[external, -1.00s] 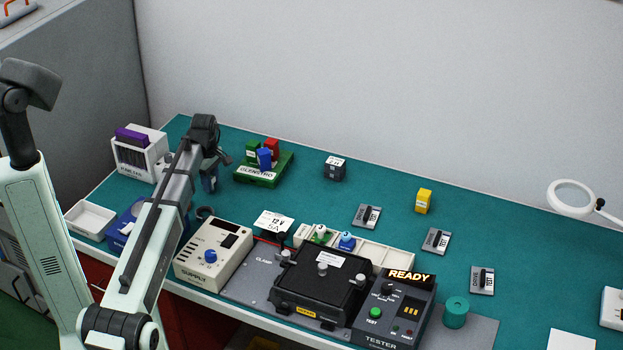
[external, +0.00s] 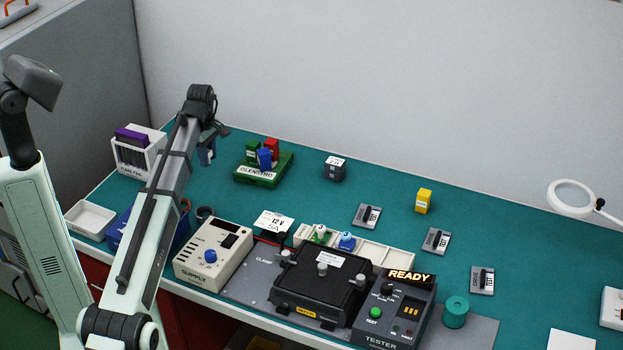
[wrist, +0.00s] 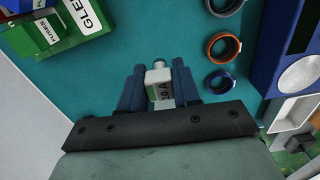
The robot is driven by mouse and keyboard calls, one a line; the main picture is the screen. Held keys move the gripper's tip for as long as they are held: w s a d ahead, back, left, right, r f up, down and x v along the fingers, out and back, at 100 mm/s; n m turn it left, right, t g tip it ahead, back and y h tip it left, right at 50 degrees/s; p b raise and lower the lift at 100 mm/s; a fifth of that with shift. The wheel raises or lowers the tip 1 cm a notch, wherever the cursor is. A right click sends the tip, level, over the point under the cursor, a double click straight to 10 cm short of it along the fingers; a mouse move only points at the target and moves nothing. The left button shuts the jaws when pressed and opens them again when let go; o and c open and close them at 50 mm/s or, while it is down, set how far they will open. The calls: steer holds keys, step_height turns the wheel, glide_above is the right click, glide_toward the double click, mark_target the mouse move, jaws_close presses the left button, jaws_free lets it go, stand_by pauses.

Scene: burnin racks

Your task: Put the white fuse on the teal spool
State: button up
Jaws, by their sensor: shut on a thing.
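The white fuse (wrist: 158,84), a small white block with a grey end and a partly readable marking, is between the two blue fingers of my gripper (wrist: 160,88) in the wrist view. The gripper is shut on it. The teal spool (external: 456,313) stands upright at the right front, right of the tester, far from my gripper. Its top looks bare.
The green holder (external: 262,174) with coloured blocks is close right of my gripper. A blue bin (wrist: 270,45) and several rings (wrist: 223,47) are near it. The supply (external: 213,250), black clamp fixture (external: 320,285) and tester (external: 393,315) line the front before the spool. The back middle mat is mostly clear.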

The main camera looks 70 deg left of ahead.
steer(key=w+d+m, duration=0.3)
steer(key=w+d, duration=0.8)
steer(key=w, duration=0.3)
step_height(320, 180, up, 6)
steer(key=m, duration=1.5)
glide_above(452, 300)
steer(key=shift+f, duration=4.7)
steer(key=shift+f, duration=0.1)
steer(key=o, duration=1)
steer(key=shift+o, duration=0.2)
